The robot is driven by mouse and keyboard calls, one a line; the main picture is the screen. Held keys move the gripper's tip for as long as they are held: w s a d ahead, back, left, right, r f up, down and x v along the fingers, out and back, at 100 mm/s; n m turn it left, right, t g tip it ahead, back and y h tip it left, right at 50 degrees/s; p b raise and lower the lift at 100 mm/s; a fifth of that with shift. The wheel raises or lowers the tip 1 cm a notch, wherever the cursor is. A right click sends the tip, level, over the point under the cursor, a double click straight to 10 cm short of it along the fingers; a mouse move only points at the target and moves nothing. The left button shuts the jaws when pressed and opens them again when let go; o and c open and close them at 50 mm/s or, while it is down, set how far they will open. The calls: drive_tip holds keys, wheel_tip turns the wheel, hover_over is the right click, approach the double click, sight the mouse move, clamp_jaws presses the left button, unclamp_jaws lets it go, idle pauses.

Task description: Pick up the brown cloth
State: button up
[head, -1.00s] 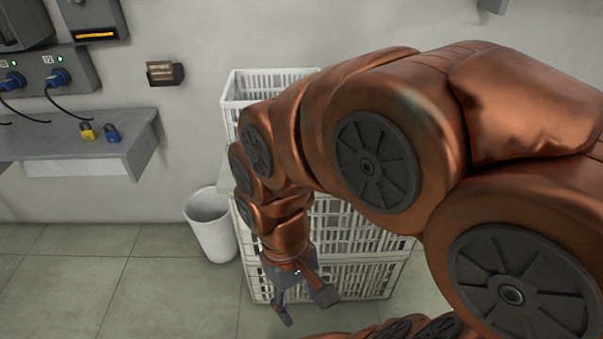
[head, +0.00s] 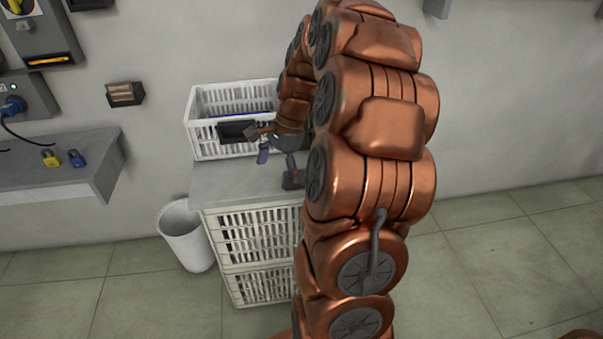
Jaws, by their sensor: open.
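I cannot make out a brown cloth for certain in the head view. My gripper (head: 271,157) is open in front of the white basket (head: 205,138), above the grey top of the stand. One finger points left toward the basket's front and the other points down toward the grey top. I see nothing held between the fingers. A small purple-grey piece (head: 263,155) shows between them, and I cannot tell what it is. My arm hides the basket's right part and the right side of the stand.
The basket has a dark plate (head: 237,131) on its front and something blue inside. It stands on a grey top (head: 235,186) over white crates (head: 252,240). A white bin (head: 187,238) is left. A wall shelf (head: 60,172) holds yellow and blue padlocks. A brown-fronted holder (head: 124,94) hangs above.

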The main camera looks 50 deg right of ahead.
sight(302, 176)
drive_tip(key=d+m, duration=0.2)
drive_tip(key=d, duration=0.2)
drive_tip(key=d+m+t+p, duration=0.1)
drive_tip(key=d+m, duration=0.1)
drive_tip(key=d, duration=0.2)
drive_tip(key=d+f+m, duration=0.1)
drive_tip(key=d+m, duration=0.1)
drive_tip(key=d, duration=0.2)
drive_tip(key=shift+s+d, duration=0.2)
drive_tip(key=shift+d, duration=0.15)
drive_tip(key=shift+d+f+t, duration=0.1)
drive_tip(key=shift+f+t, duration=0.15)
drive_tip(key=shift+t, duration=0.05)
drive_tip(key=shift+x, duration=1.05)
drive_tip(key=x, duration=0.3)
drive_tip(key=p+x, duration=0.1)
drive_tip(key=shift+s+f, duration=0.3)
drive_tip(key=shift+f, duration=0.05)
drive_tip(key=shift+w+f, duration=0.15)
drive_tip(key=shift+f, duration=0.2)
drive_tip(key=shift+f, duration=0.2)
drive_tip(key=c, duration=1.1)
drive_tip(key=shift+r, duration=0.1)
drive_tip(key=shift+c, duration=0.2)
